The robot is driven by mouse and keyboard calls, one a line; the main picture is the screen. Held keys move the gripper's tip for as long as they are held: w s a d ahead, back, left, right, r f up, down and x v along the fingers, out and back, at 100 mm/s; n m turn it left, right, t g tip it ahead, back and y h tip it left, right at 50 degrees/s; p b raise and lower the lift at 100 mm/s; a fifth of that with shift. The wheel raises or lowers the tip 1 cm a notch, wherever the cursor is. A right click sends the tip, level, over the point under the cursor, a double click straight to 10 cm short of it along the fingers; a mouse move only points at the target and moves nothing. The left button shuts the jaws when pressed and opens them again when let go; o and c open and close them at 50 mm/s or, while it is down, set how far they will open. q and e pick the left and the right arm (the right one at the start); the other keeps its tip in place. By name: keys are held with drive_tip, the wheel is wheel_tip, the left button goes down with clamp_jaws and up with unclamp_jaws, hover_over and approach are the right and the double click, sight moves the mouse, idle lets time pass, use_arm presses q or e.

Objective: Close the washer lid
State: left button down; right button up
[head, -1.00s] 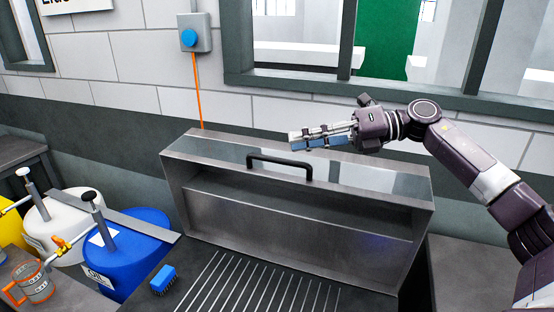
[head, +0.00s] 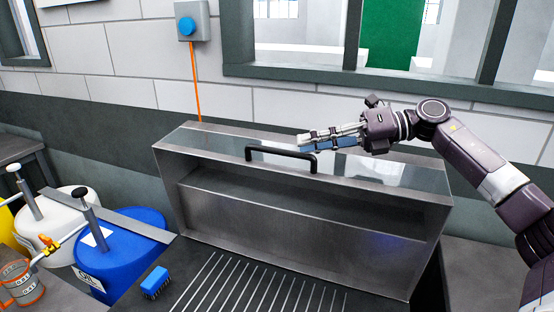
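The washer lid (head: 305,215) is a grey metal hood with a glossy panel on top. It stands raised at the back of the washer, its hollow side facing me. A black bar handle (head: 281,159) is fixed along its upper edge. My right gripper (head: 306,141) reaches in from the right, pointing left, just above and behind the right end of the handle. Its fingers look close together, and I cannot tell whether they are open or shut. I see nothing held in them. The washer's slatted top (head: 255,285) lies below the lid. My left gripper is not in view.
A blue brush (head: 155,282) lies left of the slats. A blue drum (head: 120,245), a white drum (head: 62,213) and an orange-handled can (head: 20,282) stand at the left. A wall box with a blue button (head: 190,22) hangs behind. The right-hand surface (head: 490,270) looks clear.

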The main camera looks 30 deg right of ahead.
sight(277, 152)
drive_tip(key=shift+w+f, duration=0.1)
drive_tip(key=shift+f, duration=0.3)
drive_tip(key=shift+w, duration=0.1)
drive_tip(key=p+x, duration=0.3)
drive_tip(key=x, duration=0.4)
drive_tip(key=shift+a+p, duration=0.25)
drive_tip(key=shift+p, duration=0.1)
drive_tip(key=shift+a, duration=0.1)
clamp_jaws()
